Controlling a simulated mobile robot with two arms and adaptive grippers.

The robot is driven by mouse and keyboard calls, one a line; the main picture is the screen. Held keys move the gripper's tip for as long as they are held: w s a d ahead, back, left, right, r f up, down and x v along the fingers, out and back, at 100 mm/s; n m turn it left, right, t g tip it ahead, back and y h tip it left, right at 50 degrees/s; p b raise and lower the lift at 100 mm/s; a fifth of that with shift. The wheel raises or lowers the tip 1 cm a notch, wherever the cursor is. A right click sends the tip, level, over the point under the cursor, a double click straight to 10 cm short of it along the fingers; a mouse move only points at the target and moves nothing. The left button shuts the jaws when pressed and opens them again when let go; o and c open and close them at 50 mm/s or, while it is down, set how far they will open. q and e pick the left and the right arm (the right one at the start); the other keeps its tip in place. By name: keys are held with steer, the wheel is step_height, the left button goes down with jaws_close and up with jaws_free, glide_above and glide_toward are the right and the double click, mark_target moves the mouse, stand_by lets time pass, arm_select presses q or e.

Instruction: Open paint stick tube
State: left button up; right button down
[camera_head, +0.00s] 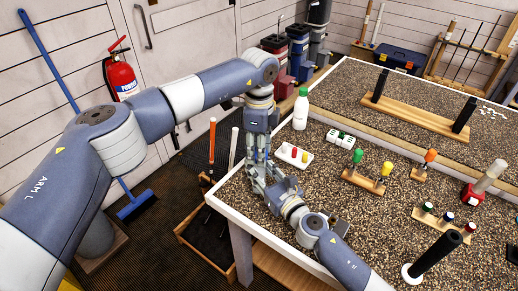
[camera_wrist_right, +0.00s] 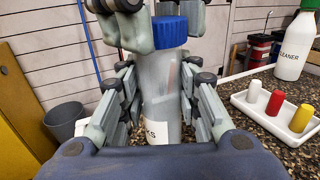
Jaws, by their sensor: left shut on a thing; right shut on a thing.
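The paint stick tube (camera_wrist_right: 160,90) is clear, upright, with a blue cap (camera_wrist_right: 170,32) on its top and part of a label low down. My right gripper (camera_wrist_right: 155,105) is shut around the tube's body. My left gripper (camera_wrist_right: 155,22) comes down from above, its fingers shut on the blue cap. In the head view my left gripper (camera_head: 256,170) and my right gripper (camera_head: 272,188) meet at the table's left edge and hide the tube. A white tray (camera_wrist_right: 262,119) with white, red and yellow sticks lies to the right.
A white cleaner bottle (camera_head: 300,110) stands behind the tray. Clubs (camera_head: 212,140) stand on the floor left of the table.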

arm_select(q)
steer(key=shift+w+a+r, duration=0.1)
steer(key=shift+r, duration=0.1)
stand_by(0.6)
steer(key=shift+r, duration=0.9)
steer(key=shift+r, duration=2.05)
arm_select(e)
steer(key=c, duration=1.1)
jaws_free()
